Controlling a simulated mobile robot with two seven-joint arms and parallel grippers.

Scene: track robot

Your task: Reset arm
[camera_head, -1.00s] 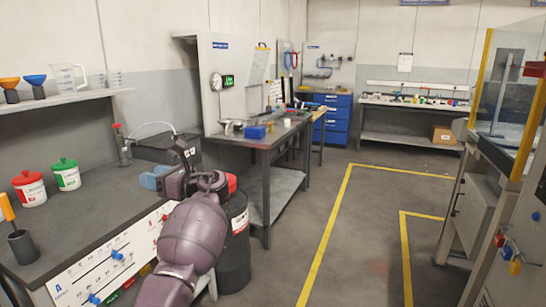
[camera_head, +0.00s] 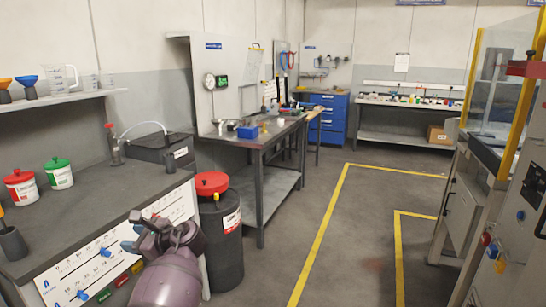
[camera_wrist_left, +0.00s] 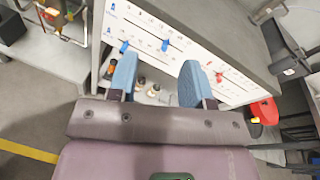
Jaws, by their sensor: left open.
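My left arm (camera_head: 168,278) is purple and comes up from the bottom edge of the head view. Its gripper (camera_head: 133,238) is in front of the bench's white front panel, close to its right end; I cannot tell whether they touch. In the left wrist view, the gripper's two blue fingers (camera_wrist_left: 158,80) are spread apart with nothing between them. The white panel (camera_wrist_left: 150,35) with blue and red sliders lies beyond them. My right gripper is not in view.
The dark bench (camera_head: 85,208) carries white tubs with red (camera_head: 20,188) and green (camera_head: 59,175) lids. A black drum with a red lid (camera_head: 211,184) stands right of the arm. Another workbench (camera_head: 262,140) is behind. The yellow-lined floor (camera_head: 350,220) is clear.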

